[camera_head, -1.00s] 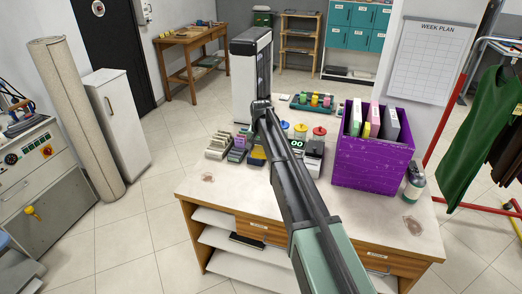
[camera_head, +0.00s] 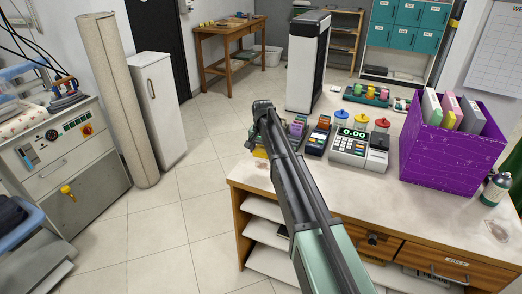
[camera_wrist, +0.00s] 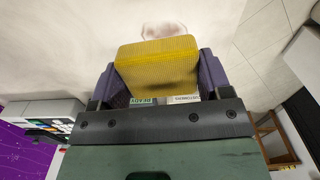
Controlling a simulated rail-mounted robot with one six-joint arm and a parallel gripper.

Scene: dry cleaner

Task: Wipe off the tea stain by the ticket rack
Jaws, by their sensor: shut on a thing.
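My gripper (camera_wrist: 157,75) is shut on a yellow sponge (camera_wrist: 155,65), held between its two fingers over the pale counter. A brownish stain (camera_wrist: 163,30) lies on the counter just beyond the sponge in the wrist view; whether the sponge touches the counter I cannot tell. In the head view, the sponge (camera_head: 259,153) shows only partly beside my arm, near the counter's left end. A second faint stain (camera_head: 499,229) lies at the right front.
A cash register (camera_head: 358,147) and purple box (camera_head: 450,150) stand on the counter right of my arm. A tall white-and-black unit (camera_head: 308,60) stands behind. The counter's front left strip looks bare.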

